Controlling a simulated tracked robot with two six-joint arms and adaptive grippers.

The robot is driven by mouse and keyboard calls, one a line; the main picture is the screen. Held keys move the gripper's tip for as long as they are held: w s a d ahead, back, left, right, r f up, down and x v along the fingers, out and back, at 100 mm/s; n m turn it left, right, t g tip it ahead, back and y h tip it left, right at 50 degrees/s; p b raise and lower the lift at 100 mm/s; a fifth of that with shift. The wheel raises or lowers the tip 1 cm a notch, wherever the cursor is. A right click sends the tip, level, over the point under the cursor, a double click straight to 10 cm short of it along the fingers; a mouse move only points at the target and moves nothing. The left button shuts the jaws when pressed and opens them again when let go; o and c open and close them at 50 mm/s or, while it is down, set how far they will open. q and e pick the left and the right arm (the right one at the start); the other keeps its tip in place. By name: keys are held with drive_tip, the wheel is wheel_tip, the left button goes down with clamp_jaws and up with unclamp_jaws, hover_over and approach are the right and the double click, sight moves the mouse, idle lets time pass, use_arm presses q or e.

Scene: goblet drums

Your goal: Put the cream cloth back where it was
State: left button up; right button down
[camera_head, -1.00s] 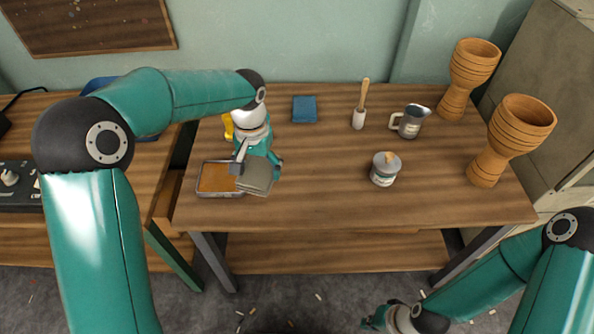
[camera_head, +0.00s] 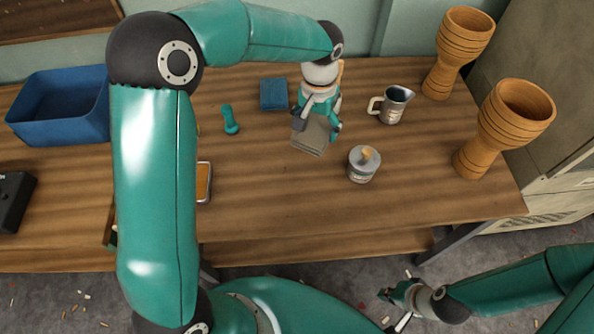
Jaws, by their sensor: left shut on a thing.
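The cream cloth (camera_head: 309,137) looks like a folded, greyish-beige square. My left gripper (camera_head: 317,117) is shut on it near the middle of the table, right of and in front of the folded blue cloth (camera_head: 273,94). I cannot tell how far the cream cloth is above the tabletop. My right gripper (camera_head: 395,307) is low in front of the table, at the lower edge of the view. Its fingers look apart with nothing between them.
A lidded jar (camera_head: 363,166) stands close to the right of the cream cloth. A metal jug (camera_head: 391,105) and two goblet drums (camera_head: 459,52) (camera_head: 503,128) stand further right. A teal tool (camera_head: 229,119) is at left. My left arm partly hides an orange-filled tray (camera_head: 203,184). The front middle is clear.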

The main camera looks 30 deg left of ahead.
sight(277, 185)
use_arm(q)
drive_tip(key=shift+w, duration=0.3)
use_arm(e)
drive_tip(key=shift+w+a, duration=0.1)
drive_tip(key=shift+w, duration=0.3)
use_arm(q)
drive_tip(key=shift+s, duration=0.1)
use_arm(e)
drive_tip(key=shift+a, duration=0.1)
